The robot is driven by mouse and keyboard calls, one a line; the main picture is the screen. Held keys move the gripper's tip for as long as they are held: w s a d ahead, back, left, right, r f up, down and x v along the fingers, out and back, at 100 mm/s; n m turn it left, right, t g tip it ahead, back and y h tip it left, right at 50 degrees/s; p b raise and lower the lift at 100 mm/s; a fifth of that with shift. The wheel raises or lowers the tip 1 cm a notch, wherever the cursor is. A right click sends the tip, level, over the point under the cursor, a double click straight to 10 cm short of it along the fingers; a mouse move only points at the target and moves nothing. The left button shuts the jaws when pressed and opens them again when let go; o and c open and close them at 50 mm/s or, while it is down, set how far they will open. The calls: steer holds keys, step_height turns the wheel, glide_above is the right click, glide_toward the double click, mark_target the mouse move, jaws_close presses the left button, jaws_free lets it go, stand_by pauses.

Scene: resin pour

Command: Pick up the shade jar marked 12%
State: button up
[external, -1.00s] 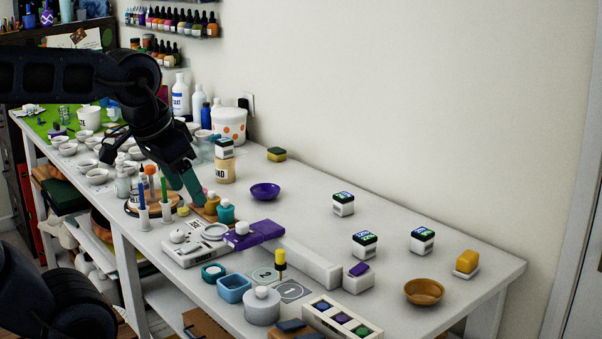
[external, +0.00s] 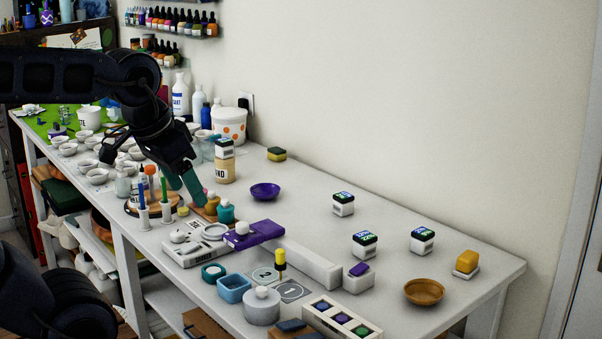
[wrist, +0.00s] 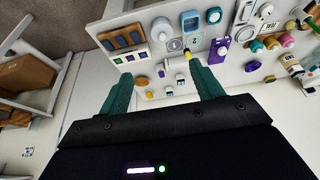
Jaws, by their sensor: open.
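Several small white shade jars with dark lids and green-and-blue top labels stand in the external view. One jar (external: 343,204) is in the middle of the table, another (external: 364,244) is nearer the front, and a third (external: 422,240) is to its right. The markings are too small to read surely, so I cannot tell which is 12%. My gripper (wrist: 160,72) is open with teal fingers and nothing held between them. In the external view it hangs over the table's left part, well left of the three jars.
A purple bowl (external: 265,191), a wooden bowl (external: 424,291), a long white block (external: 312,264) and a yellow-topped dish (external: 467,263) stand around the jars. Bottles and cups crowd the left. The table's back right is clear, beside the wall.

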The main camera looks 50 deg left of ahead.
steer(key=shift+w, duration=0.1)
steer(key=n+g, duration=0.5)
steer(key=n, duration=1.2)
glide_above(365, 235)
step_height(365, 235, down, 18)
step_height(365, 235, down, 10)
steer(key=shift+d+f, duration=0.1)
steer(key=shift+c, duration=0.3)
steer(key=c, duration=1.1)
